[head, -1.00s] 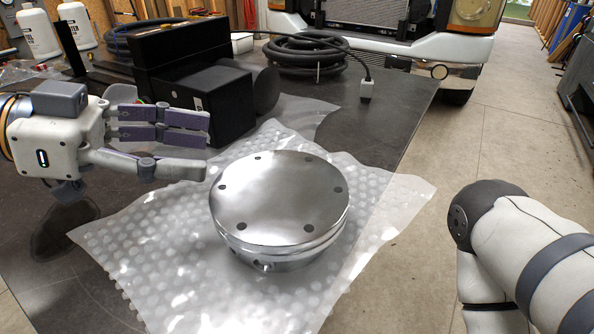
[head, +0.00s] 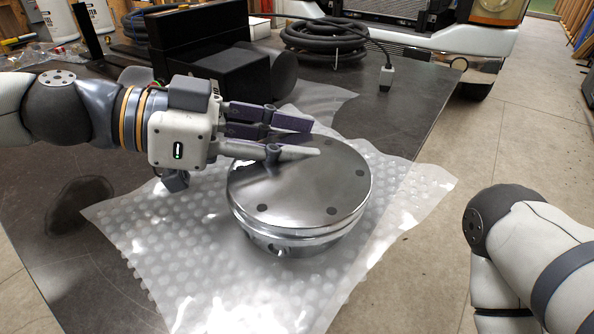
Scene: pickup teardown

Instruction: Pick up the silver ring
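The silver ring (head: 300,205) looks like a thick, round metal disc with a shiny flat top and several dark holes near its rim. It lies on a sheet of bubble wrap (head: 150,235) on the dark table. My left gripper (head: 314,138) reaches in from the left, its fingers pointing right, over the far left part of the ring. Its fingers are apart, with nothing seen between them. I cannot tell whether the lower finger touches the ring's top. My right gripper is out of view; only part of my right arm shows at the right.
A black box (head: 225,78) stands behind the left gripper. A coiled black hose (head: 325,38) with a grey connector (head: 386,78) lies at the back of the table (head: 60,275). White bottles (head: 50,18) stand at the back left. A vehicle front (head: 440,40) is beyond.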

